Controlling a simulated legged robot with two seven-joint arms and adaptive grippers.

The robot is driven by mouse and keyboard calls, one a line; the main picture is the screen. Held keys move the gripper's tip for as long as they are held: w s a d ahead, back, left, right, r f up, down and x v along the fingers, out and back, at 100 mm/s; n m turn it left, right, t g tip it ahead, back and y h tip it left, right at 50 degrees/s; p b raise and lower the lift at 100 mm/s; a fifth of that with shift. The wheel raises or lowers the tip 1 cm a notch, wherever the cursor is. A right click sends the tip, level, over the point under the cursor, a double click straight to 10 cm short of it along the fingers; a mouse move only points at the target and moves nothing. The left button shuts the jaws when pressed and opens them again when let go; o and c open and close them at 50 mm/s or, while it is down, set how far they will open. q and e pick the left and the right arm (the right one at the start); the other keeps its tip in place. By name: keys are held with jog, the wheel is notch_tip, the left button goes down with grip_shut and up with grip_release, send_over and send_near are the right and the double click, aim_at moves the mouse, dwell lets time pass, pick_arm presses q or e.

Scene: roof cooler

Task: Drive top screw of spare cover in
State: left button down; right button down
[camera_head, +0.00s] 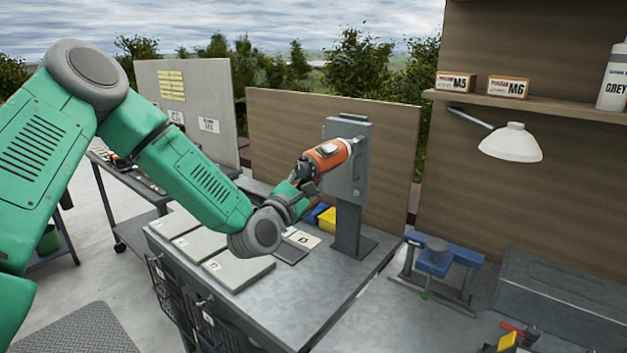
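My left gripper (306,176) is at the end of the green arm that comes in from the left. It is shut on an orange power screwdriver (327,154), whose front points right and slightly up. The screwdriver's front end meets or overlaps the upper part of a grey upright plate (360,140) on a post; I cannot tell whether it touches. The plate, probably the spare cover on its stand, has a few small marks along its right side. The top screw and the driver's tip are hidden or too small to see. My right gripper is not in view.
The stand's post (347,225) rises from a grey metal bench (305,300). Flat grey panels (238,268) lie at the bench's left, with a yellow bin (327,219) behind. A blue vise-like fixture (441,258) stands right. A white lamp (510,143) hangs below a shelf. The bench front is clear.

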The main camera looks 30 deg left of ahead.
pick_arm(q)
jog(key=shift+s+a+r, duration=0.1)
jog(key=shift+s+r, duration=0.05)
jog(key=shift+s, duration=1.2)
jog(key=shift+s+a+r, duration=0.1)
jog(key=shift+s, duration=1.25)
